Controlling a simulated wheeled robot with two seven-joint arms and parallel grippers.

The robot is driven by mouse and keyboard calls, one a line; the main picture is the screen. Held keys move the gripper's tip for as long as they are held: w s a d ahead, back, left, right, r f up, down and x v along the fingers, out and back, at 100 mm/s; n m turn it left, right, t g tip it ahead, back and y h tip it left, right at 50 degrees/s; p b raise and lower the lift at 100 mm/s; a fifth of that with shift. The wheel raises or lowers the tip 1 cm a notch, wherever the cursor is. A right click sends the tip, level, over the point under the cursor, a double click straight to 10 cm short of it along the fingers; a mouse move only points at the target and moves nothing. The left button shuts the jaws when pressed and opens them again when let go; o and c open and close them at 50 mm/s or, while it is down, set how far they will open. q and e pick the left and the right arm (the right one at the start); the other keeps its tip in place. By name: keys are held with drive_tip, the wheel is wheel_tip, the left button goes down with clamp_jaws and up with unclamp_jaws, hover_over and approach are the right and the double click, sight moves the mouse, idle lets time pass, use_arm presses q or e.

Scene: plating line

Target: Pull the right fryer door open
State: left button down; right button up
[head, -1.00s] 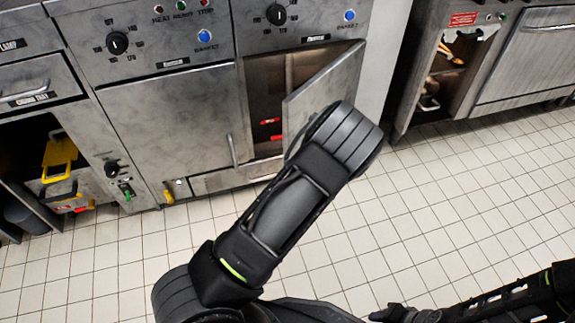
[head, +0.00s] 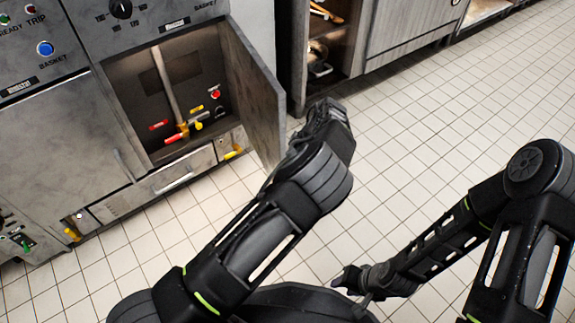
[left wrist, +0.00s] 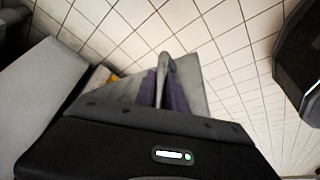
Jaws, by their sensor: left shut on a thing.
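The right fryer door (head: 252,95) stands swung wide out from its cabinet, hinged on the right side. Its free edge points toward me. The open compartment (head: 150,85) shows a pipe and red and yellow valve handles inside. My left arm reaches to the outer side of the door, and its gripper is hidden in the head view. In the left wrist view my left gripper (left wrist: 163,90) has its purple fingers shut on the door handle (left wrist: 168,62). My right gripper (head: 346,282) hangs low over the floor, away from the door; its fingers are too small to read.
The left fryer door (head: 55,150) is closed, with its handle near the open compartment. Control panels with a blue button (head: 45,48) sit above. Another open cabinet (head: 325,50) stands across a gap at the back. The tiled floor (head: 420,150) on the right is clear.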

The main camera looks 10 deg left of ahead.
use_arm(q)
drive_tip(key=shift+w+d, duration=0.3)
drive_tip(key=c, duration=1.4)
unclamp_jaws()
drive_tip(key=shift+r, duration=0.1)
drive_tip(key=p+v, duration=0.2)
drive_tip(key=v, duration=0.5)
drive_tip(key=shift+d+r+p, duration=0.1)
drive_tip(key=shift+r+p, duration=0.15)
drive_tip(key=shift+p, duration=0.05)
drive_tip(key=shift+s, duration=0.1)
